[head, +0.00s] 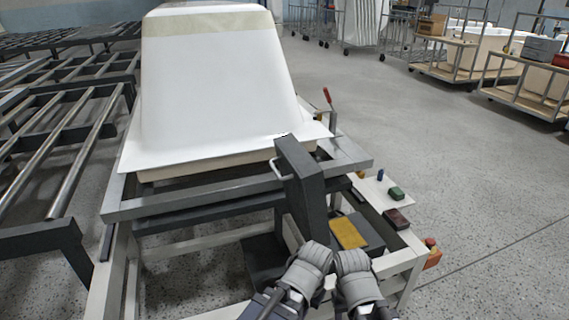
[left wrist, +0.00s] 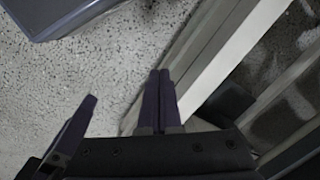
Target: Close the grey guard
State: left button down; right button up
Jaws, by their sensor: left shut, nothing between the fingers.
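The grey guard (head: 303,185) is a dark grey upright panel with a light handle on its left side. It stands raised at the front of the white-and-grey frame, beside a dark box with a yellow plate (head: 349,232). My left gripper (left wrist: 160,77) shows in the left wrist view, shut and empty, above the floor next to a pale frame bar. In the head view, grey links of my two arms are at the bottom, just below the guard. No fingertips can be made out there, and no contact with the guard is visible.
A white bathtub shell (head: 215,85) rests on the frame (head: 160,207). A side shelf holds a green block (head: 396,193) and a dark red block (head: 396,219). A red-handled lever (head: 328,98) stands behind. Roller racks (head: 60,185) are at left; open floor lies at right.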

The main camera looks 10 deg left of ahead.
pick_arm(q)
jog(key=n+t+h, duration=1)
jog(key=t+h, duration=0.1)
jog(key=h, duration=0.7)
send_near(290, 165)
jog(key=p+x, duration=0.3)
jog(key=x, duration=0.3)
jog(key=shift+w+d+r, duration=0.1)
jog(key=shift+d+r, duration=0.05)
jog(key=shift+d, duration=0.25)
